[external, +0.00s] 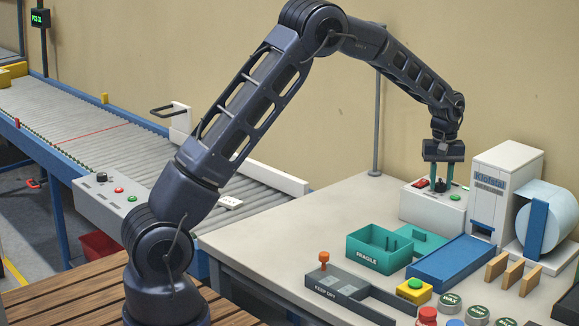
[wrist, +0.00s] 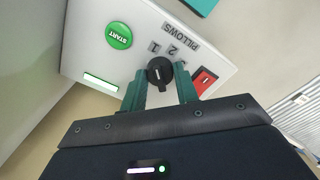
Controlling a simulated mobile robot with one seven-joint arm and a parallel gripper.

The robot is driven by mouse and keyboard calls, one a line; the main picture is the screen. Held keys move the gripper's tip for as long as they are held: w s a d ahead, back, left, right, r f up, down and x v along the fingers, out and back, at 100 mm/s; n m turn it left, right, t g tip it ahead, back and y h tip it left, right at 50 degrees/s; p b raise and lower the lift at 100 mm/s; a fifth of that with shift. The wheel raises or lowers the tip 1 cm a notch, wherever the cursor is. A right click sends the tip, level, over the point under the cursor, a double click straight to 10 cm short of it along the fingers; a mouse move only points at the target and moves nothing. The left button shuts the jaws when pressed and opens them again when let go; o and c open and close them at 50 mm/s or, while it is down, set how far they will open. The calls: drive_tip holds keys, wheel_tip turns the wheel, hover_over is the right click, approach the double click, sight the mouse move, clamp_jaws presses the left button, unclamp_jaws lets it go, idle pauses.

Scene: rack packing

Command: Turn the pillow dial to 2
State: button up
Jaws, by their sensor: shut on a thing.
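The pillow dial (wrist: 160,72) is a round black knob with a pale mark, on the white control box (wrist: 105,62). The numerals 1 and 2 and the word PILLOWS (wrist: 179,32) are printed beside it; which numeral the mark points at I cannot tell for sure. My gripper (wrist: 161,88) is shut on the dial, one teal finger on each side of it.
A green START button (wrist: 119,36) and a red switch (wrist: 204,80) flank the dial. A white machine (external: 490,195) with a film roll (external: 548,215) stands right of the box. A teal FRAGILE bin (external: 366,252) and a blue tray (external: 450,262) lie in front.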

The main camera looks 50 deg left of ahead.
sight(441, 180)
drive_tip(key=shift+m, duration=0.3)
drive_tip(key=m, duration=0.3)
drive_tip(key=shift+m, duration=2.5)
drive_tip(key=o, duration=1)
drive_tip(key=shift+r, duration=0.1)
wheel_tip(441, 180, up, 11)
drive_tip(key=shift+f, duration=0.2)
